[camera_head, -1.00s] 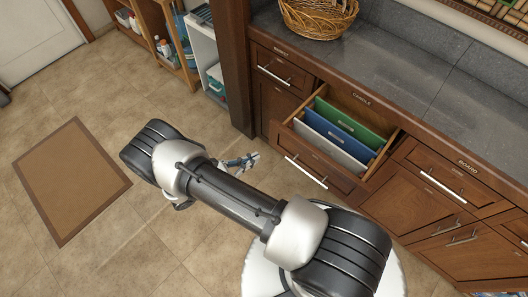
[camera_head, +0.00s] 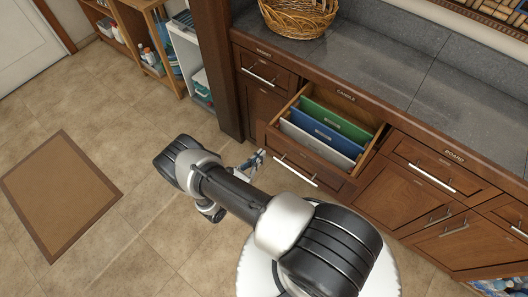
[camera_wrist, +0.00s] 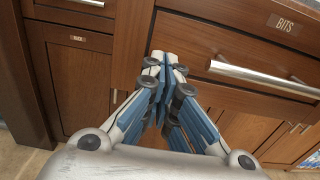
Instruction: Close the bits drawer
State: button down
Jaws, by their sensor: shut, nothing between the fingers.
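The drawer (camera_head: 314,160) stands pulled out from the counter in the head view, with green, blue and grey upright panels inside. Contact with the front cannot be told. In the head view my gripper (camera_head: 258,156) is small, just left of the drawer front, partly behind my arm.
Closed drawers and cabinet doors (camera_head: 435,177) flank the open drawer. A wicker basket (camera_head: 297,17) stands on the grey counter (camera_head: 395,62). A wooden post (camera_head: 213,70) and open shelves lie left. A brown mat (camera_head: 58,192) lies on the tiled floor, with clear floor around it.

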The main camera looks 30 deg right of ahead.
aim_at(269, 146)
jog(key=shift+x, duration=1.5)
